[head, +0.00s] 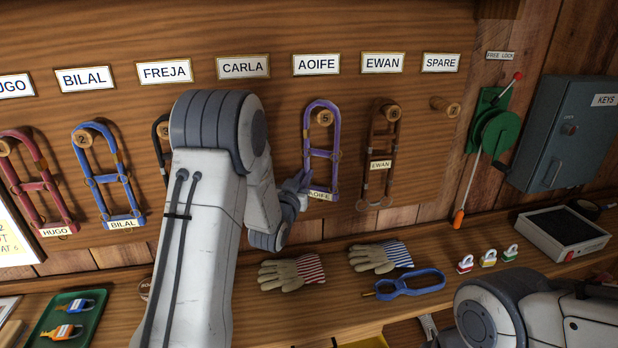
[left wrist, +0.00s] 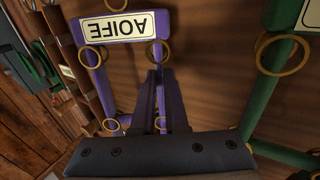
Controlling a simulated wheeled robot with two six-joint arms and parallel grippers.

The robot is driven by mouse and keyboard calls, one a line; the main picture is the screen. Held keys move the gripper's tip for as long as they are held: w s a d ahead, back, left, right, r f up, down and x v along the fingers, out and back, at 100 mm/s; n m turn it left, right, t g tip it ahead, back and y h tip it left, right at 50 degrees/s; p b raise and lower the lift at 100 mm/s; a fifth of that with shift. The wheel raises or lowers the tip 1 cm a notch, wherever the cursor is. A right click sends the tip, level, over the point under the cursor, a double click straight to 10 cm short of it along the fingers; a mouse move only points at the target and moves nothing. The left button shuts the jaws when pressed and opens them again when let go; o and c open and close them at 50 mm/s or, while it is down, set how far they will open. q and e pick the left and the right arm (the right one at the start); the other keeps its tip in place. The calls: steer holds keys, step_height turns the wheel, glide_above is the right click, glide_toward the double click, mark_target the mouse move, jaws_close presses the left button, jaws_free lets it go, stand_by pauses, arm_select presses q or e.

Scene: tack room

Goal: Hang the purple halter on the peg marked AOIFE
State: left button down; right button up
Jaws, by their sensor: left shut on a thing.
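The purple halter (head: 334,142), with an AOIFE tag (head: 320,195) at its lower end, is upright against the board under the AOIFE label (head: 316,64). The wooden peg (head: 325,117) below that label shows inside the halter's top loop. My left gripper (head: 301,182) is at the halter's lower left side. In the left wrist view, its fingers (left wrist: 161,100) are shut on a purple strap (left wrist: 179,112), near the upside-down AOIFE tag (left wrist: 126,26). The exact contact between loop and peg is too small to tell. My right gripper is out of view.
A brown EWAN halter (head: 393,140) hangs close on the right. A green halter (left wrist: 286,60) is close on the other side, hidden by my arm in the head view. The SPARE peg (head: 445,106) is bare. Gloves (head: 292,270) and a blue halter-like loop (head: 412,284) lie on the shelf below.

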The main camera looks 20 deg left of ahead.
arm_select(q)
steer(key=shift+s+a+f+g, duration=0.1)
steer(key=shift+a+f+g, duration=0.05)
steer(key=shift+f, duration=0.25)
steer(key=shift+s+a+f+g, duration=0.1)
steer(key=shift+f+g, duration=0.05)
steer(key=shift+f, duration=0.2)
steer(key=c, duration=1.2)
jaws_free()
steer(key=o, duration=0.3)
steer(key=shift+w+a+f, duration=0.1)
steer(key=shift+w, duration=0.05)
steer(key=shift+o, duration=0.2)
steer(key=shift+d, duration=0.2)
steer(key=shift+r, duration=0.2)
steer(key=s+b, duration=1)
steer(key=shift+s+d, duration=0.2)
steer(key=shift+d, duration=0.15)
